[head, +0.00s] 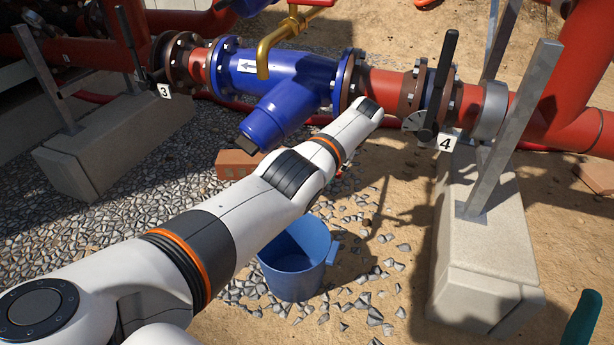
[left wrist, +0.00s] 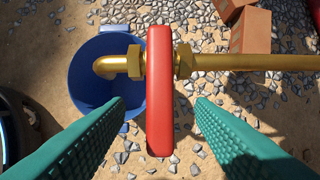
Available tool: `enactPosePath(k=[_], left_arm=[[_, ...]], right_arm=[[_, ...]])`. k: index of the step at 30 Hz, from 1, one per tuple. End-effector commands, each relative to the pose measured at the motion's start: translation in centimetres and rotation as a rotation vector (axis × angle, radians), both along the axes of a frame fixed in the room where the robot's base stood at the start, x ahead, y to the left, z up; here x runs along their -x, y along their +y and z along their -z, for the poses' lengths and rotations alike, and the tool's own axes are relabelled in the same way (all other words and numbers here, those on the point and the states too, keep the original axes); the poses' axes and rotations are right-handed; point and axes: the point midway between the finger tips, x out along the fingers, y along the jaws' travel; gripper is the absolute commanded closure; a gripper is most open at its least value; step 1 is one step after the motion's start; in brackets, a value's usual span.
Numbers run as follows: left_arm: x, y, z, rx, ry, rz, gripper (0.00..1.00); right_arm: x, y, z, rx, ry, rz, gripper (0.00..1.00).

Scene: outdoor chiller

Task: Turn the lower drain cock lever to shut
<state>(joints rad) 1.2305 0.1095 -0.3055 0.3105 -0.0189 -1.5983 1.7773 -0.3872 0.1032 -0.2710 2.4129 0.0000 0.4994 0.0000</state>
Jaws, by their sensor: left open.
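In the left wrist view a red lever (left wrist: 159,95) stands upright in the picture, crosswise to a brass pipe (left wrist: 250,61). The brass outlet (left wrist: 112,66) bends down over a blue bucket (left wrist: 90,78). My left gripper (left wrist: 160,103) is open, with one green finger on each side of the lever's near part and visible gaps on both sides. In the head view my left arm hides this cock and the left gripper. At the bottom right of the head view a teal tip (head: 583,322) looks like a finger of my right gripper; its opening does not show.
An upper brass pipe (head: 264,58) with a red lever (head: 312,3) is at the blue strainer (head: 285,80). A black-handled valve (head: 437,90) stands by label 4. The blue bucket (head: 298,262) sits on gravel below my arm. A concrete block (head: 485,250) with metal posts stands right.

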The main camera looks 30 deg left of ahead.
Motion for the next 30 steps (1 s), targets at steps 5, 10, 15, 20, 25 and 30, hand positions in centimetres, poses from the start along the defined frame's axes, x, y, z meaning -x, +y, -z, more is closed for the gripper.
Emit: enactPosePath(k=[5,10,15,20,25,30], left_arm=[[0.0,0.0,0.0,0.000,0.000,0.000,0.35],[0.0,0.0,0.0,0.001,0.000,0.001,0.35],[-0.1,-0.3,-1.0,0.001,-0.001,0.001,0.35],[-0.2,-0.9,-2.9,0.001,-0.001,0.001,0.35],[-0.4,-1.6,-4.7,0.002,0.000,0.002,0.35],[-0.5,-2.2,-6.5,0.001,-0.001,0.000,0.35]], right_arm=[[0.0,0.0,0.0,0.000,0.000,0.000,0.55],[0.0,0.0,0.0,0.000,0.000,0.000,0.55],[0.0,0.0,-0.8,0.000,0.000,0.000,0.55],[0.0,0.0,-2.3,0.000,0.000,0.000,0.55],[0.0,0.0,-3.7,0.000,0.000,0.000,0.55],[0.0,0.0,-4.8,0.000,0.000,0.000,0.55]])
